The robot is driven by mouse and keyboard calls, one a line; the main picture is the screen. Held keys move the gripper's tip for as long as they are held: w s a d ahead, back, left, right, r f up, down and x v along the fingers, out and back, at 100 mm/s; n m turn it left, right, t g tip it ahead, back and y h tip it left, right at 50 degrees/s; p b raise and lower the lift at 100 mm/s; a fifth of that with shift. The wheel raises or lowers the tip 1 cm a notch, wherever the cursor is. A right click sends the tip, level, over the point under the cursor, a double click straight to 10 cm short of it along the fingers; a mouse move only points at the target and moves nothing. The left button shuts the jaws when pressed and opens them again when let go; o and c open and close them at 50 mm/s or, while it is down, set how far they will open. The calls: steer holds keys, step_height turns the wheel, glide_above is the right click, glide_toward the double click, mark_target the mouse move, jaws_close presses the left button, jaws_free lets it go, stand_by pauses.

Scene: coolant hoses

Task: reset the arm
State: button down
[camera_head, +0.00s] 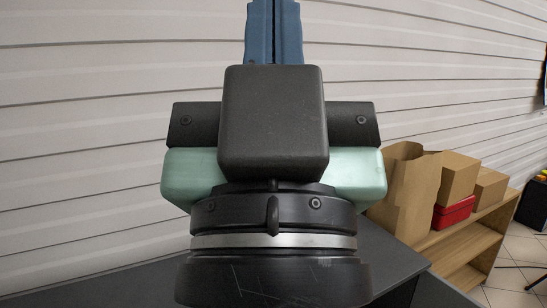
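My gripper (274,28) fills the middle of the head view, close to the camera and pointing up. Its two blue fingers lie side by side with only a narrow dark seam between them, so it looks shut. The fingertips are cut off by the top edge of the picture. I see nothing held between the visible parts of the fingers. The black and pale green gripper body and the dark round wrist below it are mine. No coolant hoses show in this view.
A dark grey tabletop (120,288) lies low behind my wrist. A pale slatted wall (90,120) stands behind. At the right, a wooden shelf (470,236) carries cardboard boxes (408,190) and a red container (452,213). Tiled floor (515,262) shows at the far right.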

step_height(320, 180, up, 24)
steer(key=p, duration=2.2)
